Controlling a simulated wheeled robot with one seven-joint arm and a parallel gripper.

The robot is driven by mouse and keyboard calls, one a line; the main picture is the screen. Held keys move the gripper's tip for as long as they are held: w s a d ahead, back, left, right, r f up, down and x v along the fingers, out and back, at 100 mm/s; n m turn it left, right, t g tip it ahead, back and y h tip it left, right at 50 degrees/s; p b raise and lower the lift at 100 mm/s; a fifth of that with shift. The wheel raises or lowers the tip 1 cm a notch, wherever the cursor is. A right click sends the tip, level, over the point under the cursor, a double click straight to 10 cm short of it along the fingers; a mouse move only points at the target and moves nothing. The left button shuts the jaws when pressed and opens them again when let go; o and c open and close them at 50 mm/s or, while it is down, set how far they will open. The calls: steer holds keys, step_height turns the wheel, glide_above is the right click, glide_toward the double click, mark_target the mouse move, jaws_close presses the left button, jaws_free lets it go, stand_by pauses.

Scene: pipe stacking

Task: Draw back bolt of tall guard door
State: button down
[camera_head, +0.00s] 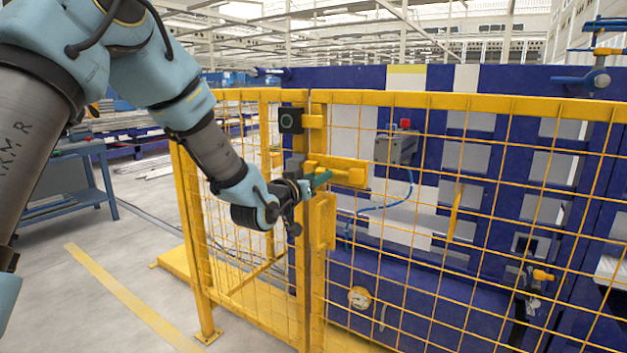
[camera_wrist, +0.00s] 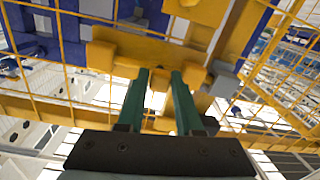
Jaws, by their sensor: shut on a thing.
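The yellow guard door (camera_head: 450,180) is a mesh panel in a yellow frame. Its yellow bolt (camera_head: 345,170) lies level across the gap at the door post, and it also shows in the wrist view (camera_wrist: 130,48). My gripper (camera_head: 320,180) reaches the bolt from the left. In the wrist view my gripper's two green fingers (camera_wrist: 160,82) stand on either side of the bolt's small yellow handle (camera_wrist: 157,100) and are shut on it. The exact contact is partly hidden by the fingers. A grey block (camera_head: 296,166) sits at the bolt's left end.
A black round-faced device (camera_head: 290,120) is on the post above the bolt. A grey box with a red button (camera_head: 396,146) and blue machinery (camera_head: 460,270) stand behind the mesh. A blue bench (camera_head: 70,185) is at the left.

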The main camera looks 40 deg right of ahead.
steer(key=s+b, duration=0.1)
steer(key=s, duration=0.1)
steer(key=s+d+b, duration=0.1)
steer(key=s, duration=0.1)
steer(key=shift+s+f, duration=0.1)
steer(key=shift+s, duration=0.05)
steer(key=shift+s+d, duration=0.1)
steer(key=shift+s, duration=0.1)
steer(key=c, duration=0.6)
jaws_free()
steer(key=b, duration=0.3)
glide_toward(343, 175)
steer(key=v, duration=0.5)
